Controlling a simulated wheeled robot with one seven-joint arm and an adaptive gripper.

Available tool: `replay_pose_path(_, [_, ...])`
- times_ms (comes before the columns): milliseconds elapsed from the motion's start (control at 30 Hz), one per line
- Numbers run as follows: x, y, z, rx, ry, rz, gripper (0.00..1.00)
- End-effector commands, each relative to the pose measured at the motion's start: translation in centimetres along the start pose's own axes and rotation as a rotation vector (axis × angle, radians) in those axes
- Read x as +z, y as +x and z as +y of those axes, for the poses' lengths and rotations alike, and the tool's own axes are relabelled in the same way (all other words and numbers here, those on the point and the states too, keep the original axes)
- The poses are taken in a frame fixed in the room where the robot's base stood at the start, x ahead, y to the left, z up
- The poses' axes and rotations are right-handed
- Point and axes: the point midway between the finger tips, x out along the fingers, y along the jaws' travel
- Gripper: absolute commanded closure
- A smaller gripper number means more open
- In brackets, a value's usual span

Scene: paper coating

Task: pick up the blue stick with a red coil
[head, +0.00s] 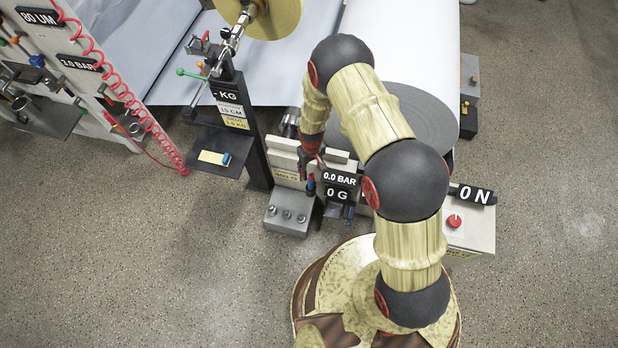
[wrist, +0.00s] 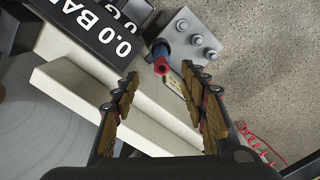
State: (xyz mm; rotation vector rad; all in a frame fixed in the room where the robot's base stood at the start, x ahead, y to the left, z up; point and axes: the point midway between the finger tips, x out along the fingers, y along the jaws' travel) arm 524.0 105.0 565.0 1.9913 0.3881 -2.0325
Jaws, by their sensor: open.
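The blue stick with a red end (wrist: 160,58) stands in the wrist view just beyond my fingertips, between their lines. It also shows small in the head view (head: 311,186), just below my gripper. Whether the red part is a coil is too small to tell. My gripper (wrist: 160,82) is open and empty, its two fingers spread on either side of the view. In the head view my gripper (head: 312,160) points down above the stick. The stick's lower end is partly hidden.
A grey block with several knobs (head: 288,214) stands beside the stick. A "0.0 BAR" display (head: 340,179) is close on the right. A red coiled hose (head: 118,92) hangs at the left. A large paper roll (head: 410,118) stands behind my arm.

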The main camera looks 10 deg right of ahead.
Motion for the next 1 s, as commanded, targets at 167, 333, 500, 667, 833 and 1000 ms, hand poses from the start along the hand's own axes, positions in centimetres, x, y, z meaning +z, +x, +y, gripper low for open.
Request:
replay_pose_path(167, [-0.4, 1.2, 0.1, 0.003, -0.014, 0.017, 0.56])
replay_pose_path(333, [-0.3, 4.2, 0.1, 0.003, -0.015, 0.017, 0.56])
replay_pose_path(500, [-0.4, 6.3, 0.1, 0.003, -0.015, 0.016, 0.56])
replay_pose_path(667, [-0.4, 7.0, 0.1, 0.003, -0.015, 0.017, 0.56])
replay_pose_path(833, [-0.2, 8.4, -0.1, 0.003, -0.015, 0.017, 0.56])
replay_pose_path(1000, [0.1, 11.0, -0.3, 0.003, -0.014, 0.016, 0.56])
